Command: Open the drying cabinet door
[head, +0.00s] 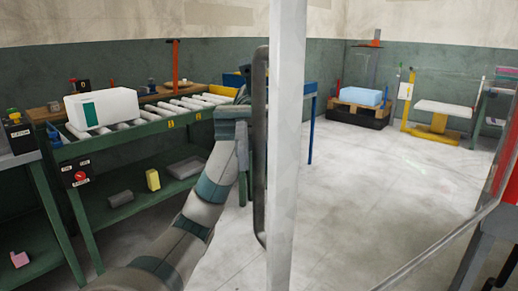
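A pale upright post (287,150), which looks like the edge of the drying cabinet door, runs from top to bottom of the head view, close to me. A long dark bar handle (260,175) stands along its left side. My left arm rises from the bottom, and my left gripper (246,88) is at the upper part of the handle, overlapping it in the picture. Its fingers are small and partly hidden, so I cannot tell whether they touch or grip the handle. The cabinet's inside is not clearly seen. My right gripper is not in view.
A green roller conveyor (150,125) carrying a white block (103,109) stands at the left. A blue block (361,96) lies on a pallet at the back. A yellow-framed cart (440,125) stands at the back right. The grey floor (365,200) right of the post is clear.

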